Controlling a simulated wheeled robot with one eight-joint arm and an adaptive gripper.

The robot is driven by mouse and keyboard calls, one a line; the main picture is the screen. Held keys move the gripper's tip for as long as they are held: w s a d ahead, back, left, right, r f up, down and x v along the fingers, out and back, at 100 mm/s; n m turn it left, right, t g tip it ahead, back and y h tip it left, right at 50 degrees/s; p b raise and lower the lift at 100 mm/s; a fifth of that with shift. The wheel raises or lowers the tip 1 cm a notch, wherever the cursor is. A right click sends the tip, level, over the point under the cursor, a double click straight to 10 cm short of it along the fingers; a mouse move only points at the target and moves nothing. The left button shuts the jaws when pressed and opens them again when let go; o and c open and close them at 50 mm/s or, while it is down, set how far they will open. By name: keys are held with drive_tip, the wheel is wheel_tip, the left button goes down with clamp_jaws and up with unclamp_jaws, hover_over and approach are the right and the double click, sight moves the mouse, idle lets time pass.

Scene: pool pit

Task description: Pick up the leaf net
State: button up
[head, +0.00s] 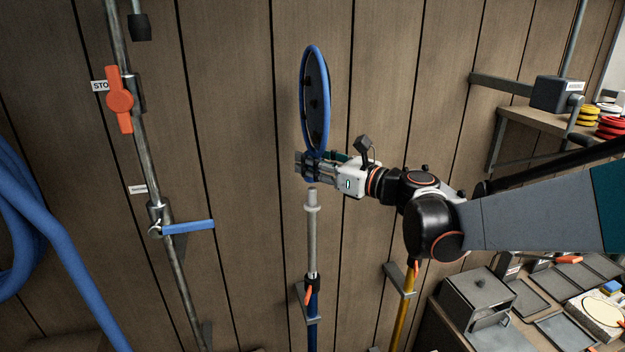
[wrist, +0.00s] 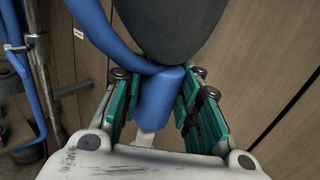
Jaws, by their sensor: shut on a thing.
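The leaf net (head: 316,100) has a blue oval frame with dark mesh and stands upright in front of the wooden wall in the head view. My gripper (head: 312,167) is shut on the net's blue socket, just below the frame. In the wrist view the blue socket (wrist: 158,105) sits between the green finger pads of my gripper (wrist: 165,100), with the dark mesh above it. Below the gripper in the head view is a grey-topped pole (head: 312,235) with a blue lower part, held at a wall bracket. A small gap seems to show between net and pole top.
A pipe (head: 145,125) with an orange valve handle (head: 119,100) and a blue lever (head: 189,227) runs down the wall at left. A blue hose (head: 40,220) hangs at far left. A yellow pole (head: 405,300) stands right of the grey-topped pole. A bench with a metal box (head: 475,300) is at lower right.

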sight(313, 117)
wheel_tip(313, 117, up, 13)
drive_tip(key=shift+r, duration=0.1)
idle(0.5)
